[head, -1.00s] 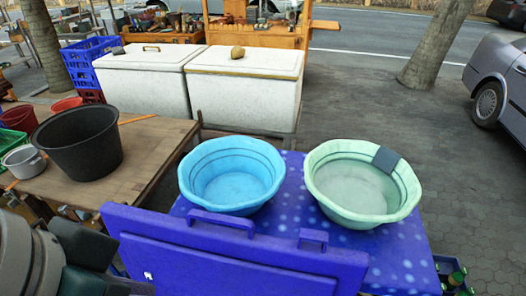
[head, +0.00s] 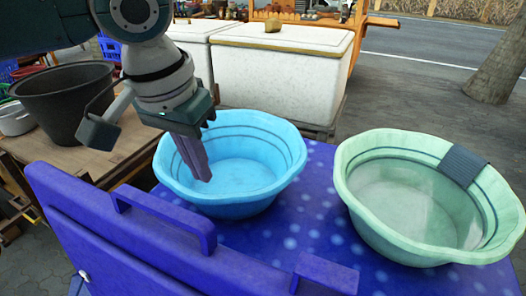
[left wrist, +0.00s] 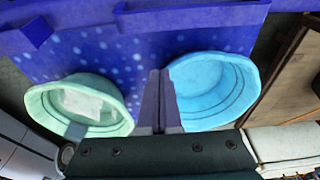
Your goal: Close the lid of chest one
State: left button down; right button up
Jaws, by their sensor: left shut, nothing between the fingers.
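A raised blue lid (head: 120,250) stands tilted up in the foreground, with a blue handle (head: 165,222) on its top edge and another blue bracket (head: 326,270) to its right. My right gripper is out of view. No label marks chest one.
A black tub (head: 62,105) is on the wooden table at left. White chests (head: 280,80) with closed lids stand behind.

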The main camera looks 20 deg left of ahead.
pick_arm(q)
notch_tip(320, 180, down, 7)
jog(key=s+p, duration=0.1)
jog(key=s, duration=0.1)
jog(key=shift+s+f, duration=0.2)
jog(key=shift+r, duration=0.1)
dwell(0.5)
